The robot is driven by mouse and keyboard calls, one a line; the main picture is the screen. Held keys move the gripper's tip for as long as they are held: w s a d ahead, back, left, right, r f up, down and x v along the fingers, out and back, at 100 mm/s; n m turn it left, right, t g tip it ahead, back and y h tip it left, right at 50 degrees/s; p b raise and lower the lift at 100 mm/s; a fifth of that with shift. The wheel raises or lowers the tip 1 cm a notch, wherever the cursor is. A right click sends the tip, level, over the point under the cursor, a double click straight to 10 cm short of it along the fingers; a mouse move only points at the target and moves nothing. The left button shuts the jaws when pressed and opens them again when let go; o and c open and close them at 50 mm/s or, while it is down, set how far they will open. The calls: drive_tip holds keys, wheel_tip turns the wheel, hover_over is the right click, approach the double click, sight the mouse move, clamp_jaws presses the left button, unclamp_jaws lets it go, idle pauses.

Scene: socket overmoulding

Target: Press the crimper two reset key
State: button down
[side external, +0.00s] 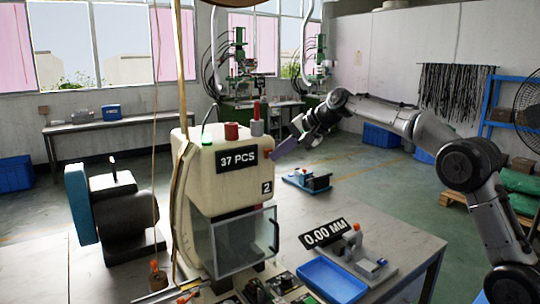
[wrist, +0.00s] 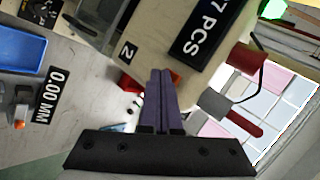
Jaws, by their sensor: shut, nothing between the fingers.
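Crimper two (side external: 215,180) is the cream machine with a "37 PCS" display (side external: 238,159) and a "2" label (side external: 267,188). It also fills the top of the wrist view (wrist: 150,35). My gripper (side external: 274,154) is at its upper right side, its purple fingers (wrist: 161,72) shut together and empty. In the wrist view a red part (wrist: 132,83) shows behind the fingertips at the machine's edge, partly hidden by them. Whether it is the reset key, and whether the fingers touch it, I cannot tell.
On the crimper's top are a red cylinder (side external: 231,131), a grey cylinder (side external: 257,127) with a red stick, and a green lamp (side external: 207,136). A blue tray (side external: 332,279) and a gauge with a "0.00 MM" display (side external: 324,233) stand to the right. Bare tabletop (side external: 385,215) lies beyond.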

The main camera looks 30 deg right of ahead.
drive_tip(key=shift+w, duration=0.25)
idle(0.5)
drive_tip(key=shift+s, duration=0.95)
drive_tip(key=shift+s, duration=0.1)
drive_tip(key=shift+s, duration=2.4)
